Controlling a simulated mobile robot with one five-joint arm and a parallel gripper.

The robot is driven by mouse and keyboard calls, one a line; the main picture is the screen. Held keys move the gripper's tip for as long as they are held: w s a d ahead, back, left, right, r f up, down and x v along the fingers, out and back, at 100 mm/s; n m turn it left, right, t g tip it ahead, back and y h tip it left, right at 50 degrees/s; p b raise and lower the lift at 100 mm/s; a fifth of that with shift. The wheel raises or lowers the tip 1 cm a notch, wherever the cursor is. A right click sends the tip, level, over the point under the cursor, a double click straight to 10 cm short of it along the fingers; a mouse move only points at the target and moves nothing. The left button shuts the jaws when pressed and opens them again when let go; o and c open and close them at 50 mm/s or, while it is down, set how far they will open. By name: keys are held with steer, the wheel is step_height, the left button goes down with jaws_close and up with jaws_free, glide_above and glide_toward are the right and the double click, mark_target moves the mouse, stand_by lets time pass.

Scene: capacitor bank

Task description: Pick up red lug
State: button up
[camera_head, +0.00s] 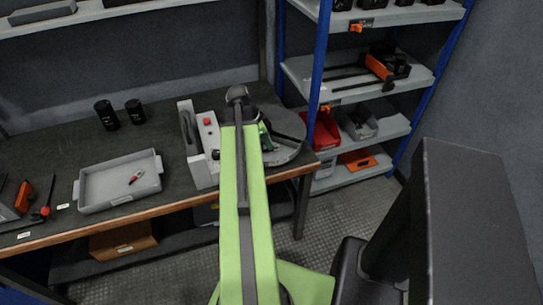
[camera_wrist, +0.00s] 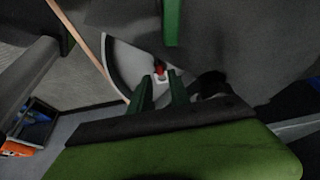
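My gripper (camera_wrist: 161,80) shows two green fingers standing apart in the wrist view, with a gap between them. A small red piece (camera_wrist: 158,70) with a pale part below it appears between and just beyond the fingertips; I cannot tell whether it touches them or whether it is the red lug. In the head view my green arm reaches over the bench, and my gripper (camera_head: 265,137) is partly hidden by it near a round grey plate (camera_head: 288,152). A small red-and-pale item (camera_head: 136,177) lies in the grey tray (camera_head: 92,203), well left of my gripper.
A grey block fixture (camera_head: 204,170) with a red button stands left of my arm. Two black cylinders (camera_head: 107,115) stand farther back. A blue-posted shelf (camera_head: 318,60) with bins rises at the right. The wooden bench edge (camera_head: 140,218) runs along the front.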

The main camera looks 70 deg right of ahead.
steer(key=b+x, duration=0.1)
steer(key=x, duration=0.1)
steer(key=shift+f, duration=0.4)
steer(key=shift+r, duration=0.2)
jaws_close()
steer(key=shift+r, duration=0.1)
